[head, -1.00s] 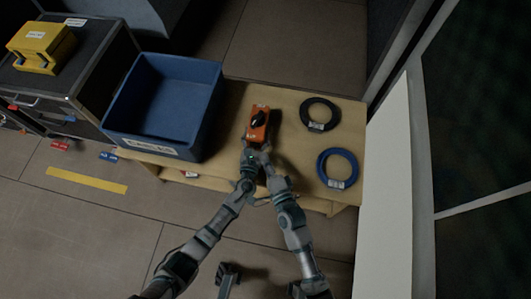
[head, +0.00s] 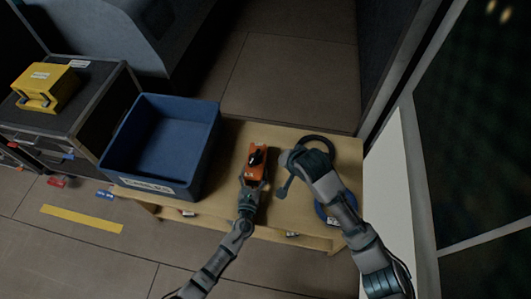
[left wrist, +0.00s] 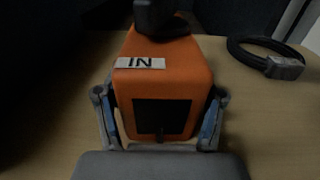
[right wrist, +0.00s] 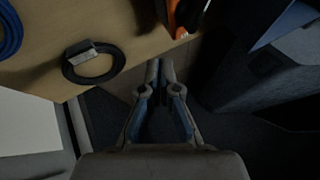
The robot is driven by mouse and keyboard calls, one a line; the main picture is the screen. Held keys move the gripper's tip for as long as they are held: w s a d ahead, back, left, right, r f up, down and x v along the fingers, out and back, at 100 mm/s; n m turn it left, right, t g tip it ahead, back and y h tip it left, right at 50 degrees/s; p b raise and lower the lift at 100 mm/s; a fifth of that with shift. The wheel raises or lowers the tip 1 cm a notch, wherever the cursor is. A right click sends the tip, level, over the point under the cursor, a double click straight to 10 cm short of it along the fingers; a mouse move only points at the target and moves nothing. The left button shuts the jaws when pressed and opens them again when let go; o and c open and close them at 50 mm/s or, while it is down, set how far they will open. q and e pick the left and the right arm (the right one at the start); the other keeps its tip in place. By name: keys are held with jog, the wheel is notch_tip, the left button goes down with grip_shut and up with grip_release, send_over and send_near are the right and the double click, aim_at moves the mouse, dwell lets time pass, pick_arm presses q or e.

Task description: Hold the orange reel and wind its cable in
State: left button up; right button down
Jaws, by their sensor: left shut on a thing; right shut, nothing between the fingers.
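The orange reel (head: 254,163) stands on the wooden table, with a dark part on its top. In the left wrist view the reel (left wrist: 160,78) has a white label reading "IN" and a dark square on its near face. My left gripper (head: 251,184) is shut on the reel, one finger on each side of it. My right gripper (head: 284,176) is to the right of the reel, apart from it. In the right wrist view its fingers (right wrist: 160,66) are together and empty, and part of the reel (right wrist: 186,16) shows beyond. I cannot make out the reel's cable.
A blue bin (head: 190,176) stands left of the reel on the table (head: 228,205). A black cable coil (head: 326,142) and a blue coil (head: 320,210) lie right, partly behind my right arm. A yellow case (head: 45,88) sits on a black case at far left.

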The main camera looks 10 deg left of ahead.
send_near(262, 156)
notch_tip(262, 156, down, 4)
jog(key=w+d, duration=0.2)
jog(key=w, duration=0.1)
jog(key=shift+w+a+f, duration=0.1)
jog(key=shift+w+a, duration=0.15)
jog(key=shift+a, duration=0.45)
jog(key=shift+w+a+f, duration=0.1)
jog(key=shift+w+a, duration=0.15)
jog(key=shift+a, duration=0.45)
jog(key=shift+w+a+f, duration=0.1)
jog(key=shift+w+a, duration=0.1)
jog(key=shift+a, duration=0.5)
jog(key=shift+w+a+r, duration=0.1)
jog(key=shift+w+a, duration=0.2)
jog(key=shift+a, duration=0.2)
jog(key=shift+w+a, duration=0.2)
jog(key=shift+w, duration=0.1)
jog(key=shift+s, duration=0.1)
